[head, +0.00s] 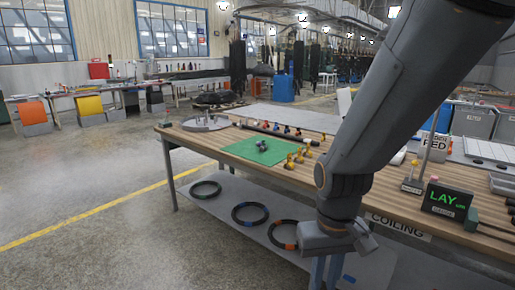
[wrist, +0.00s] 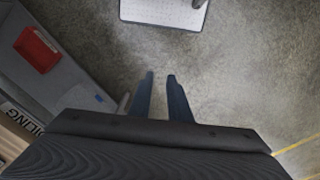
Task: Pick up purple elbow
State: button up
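A small dark grey-purple piece (head: 262,145) lies on the green mat (head: 232,149) on the workbench in the head view. It may be the purple elbow, but it is too small to tell its shape. My gripper (wrist: 160,76) shows two dark fingers apart with nothing between them in the wrist view, over bare floor. In the head view my arm hangs down in front of the bench, its hand low by the front edge, to the right of the mat and well away from the piece.
Several yellow fittings (head: 299,156) stand at the mat's right edge. A long dark bar (head: 268,130) lies behind it. Coiled hoses (head: 249,213) lie on the lower shelf. A sign reading "LAY" (head: 447,198) stands at right. A red bin (wrist: 37,49) shows in the wrist view.

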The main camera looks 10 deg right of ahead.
aim_at(262, 149)
jog(key=u, duration=0.05)
jog(key=k, duration=0.3)
jog(key=u, duration=0.9)
jog(key=i, duration=1.9)
jog(key=z, duration=0.35)
jog(key=i, duration=0.8)
jog(key=z, duration=1.4)
jog(key=i, duration=0.7)
jog(key=z, duration=0.7)
